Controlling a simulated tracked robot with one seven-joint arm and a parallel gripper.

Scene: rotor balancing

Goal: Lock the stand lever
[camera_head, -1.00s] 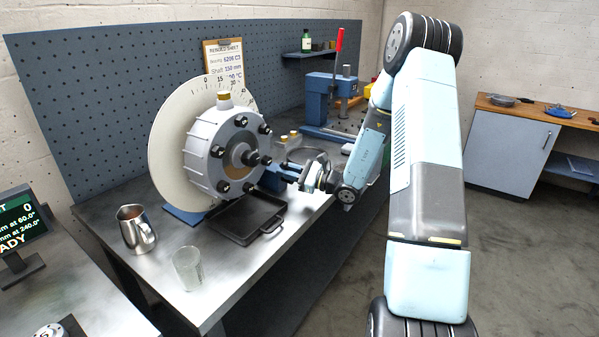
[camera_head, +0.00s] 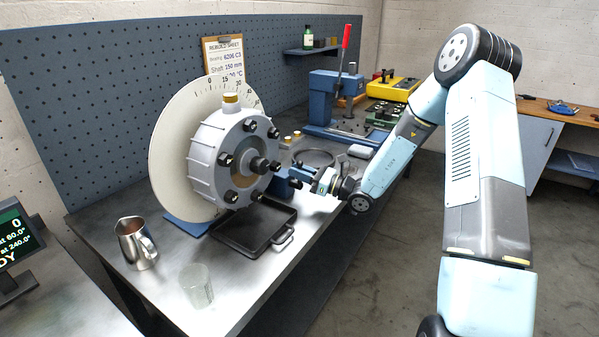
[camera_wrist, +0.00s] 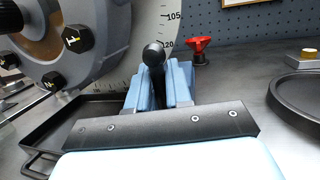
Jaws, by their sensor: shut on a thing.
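The stand lever (camera_wrist: 153,54), a dark shaft with a round black knob, stands between the two blue fingers of my gripper (camera_wrist: 164,82) in the wrist view. The fingers are shut on it, with the knob above and beyond them. In the head view my gripper (camera_head: 304,177) is just right of the rotor (camera_head: 228,158), near the stand. The lever is small and partly hidden there. The rotor is a light grey drum with black bolts and a brass cap, in front of a white angle dial (camera_head: 172,140).
A black tray (camera_head: 238,244) lies below the rotor. A metal jug (camera_head: 135,243) and a clear beaker (camera_head: 197,286) stand at the front left. A red object (camera_wrist: 199,44) and a dark round tray (camera_wrist: 302,98) lie right of the lever. A blue press (camera_head: 325,95) stands behind.

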